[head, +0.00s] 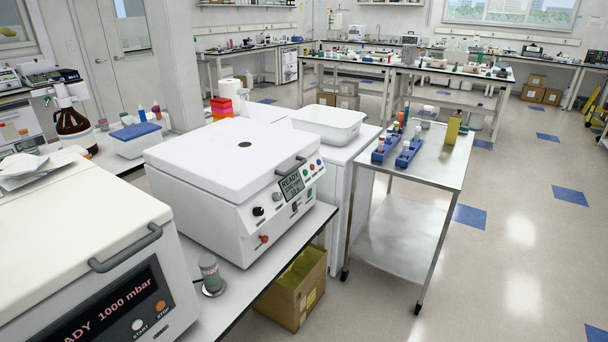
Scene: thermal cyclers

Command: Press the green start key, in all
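Two white lidded machines stand on the bench. The near machine (75,250), cut off at the lower left, has a dark display (110,303) reading "READY 1000 mbar". Below the display are a pale round key (138,325) labelled START and an orange key (160,306) labelled STOP. The second machine (235,180) sits behind it with its lid down. Its sloped front has a small display (291,185) reading "READY", dark knobs, a red knob (263,239) and small coloured keys at the right, whose labels are too small to read. Neither gripper is in view.
A grey cylinder (210,274) stands between the machines near the bench edge. A cardboard box (293,290) is on the floor below. A steel cart (433,160) with blue racks stands at the right. The floor right of the cart is clear.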

